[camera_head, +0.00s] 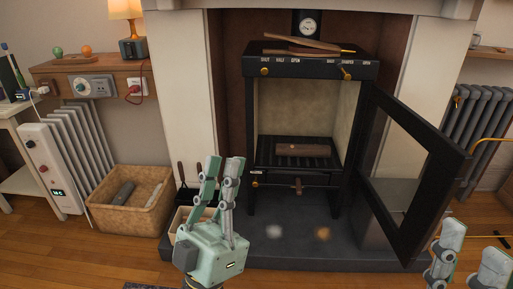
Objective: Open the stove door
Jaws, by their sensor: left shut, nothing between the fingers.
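The black stove (249,125) stands in the fireplace. Its glazed stove door (445,165) is swung wide open to the right, so the firebox is exposed. A log (303,150) lies on the grate inside. My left gripper (224,165) is shut and empty, pointing up in front of the hearth, left of the stove opening and apart from the door. My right gripper (470,250) is at the bottom right corner, its fingers spread with nothing seen between them. It is near the lower outer corner of the door; whether it touches cannot be told.
Sticks (300,42) lie on top of the stove. A wicker basket (130,218) with logs stands on the floor at left, beside a white radiator (85,150). The dark hearth slab (300,235) extends in front of the stove. A grey radiator (480,125) is behind the door.

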